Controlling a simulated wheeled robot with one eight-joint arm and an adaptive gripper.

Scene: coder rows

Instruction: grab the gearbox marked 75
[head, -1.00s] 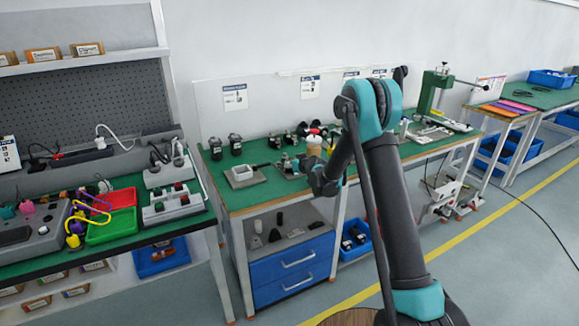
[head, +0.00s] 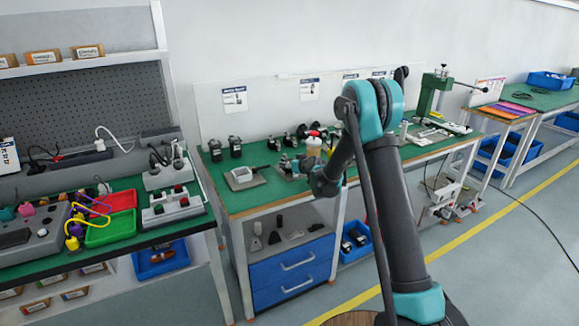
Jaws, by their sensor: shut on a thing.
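My gripper (head: 293,166) is at the end of my arm, low over the front part of the green workbench (head: 262,198). It points left and is shut on a small dark part that is mostly hidden by the fingers and wrist. It looks like a gearbox, but I cannot read any number on it. Two black gearbox-like units (head: 235,146) stand upright at the back left of the bench. More dark units (head: 275,142) stand along the back, behind my gripper. Their markings are too small to read.
A green press (head: 430,97) stands at the right. Blue drawers (head: 292,272) are below the bench.

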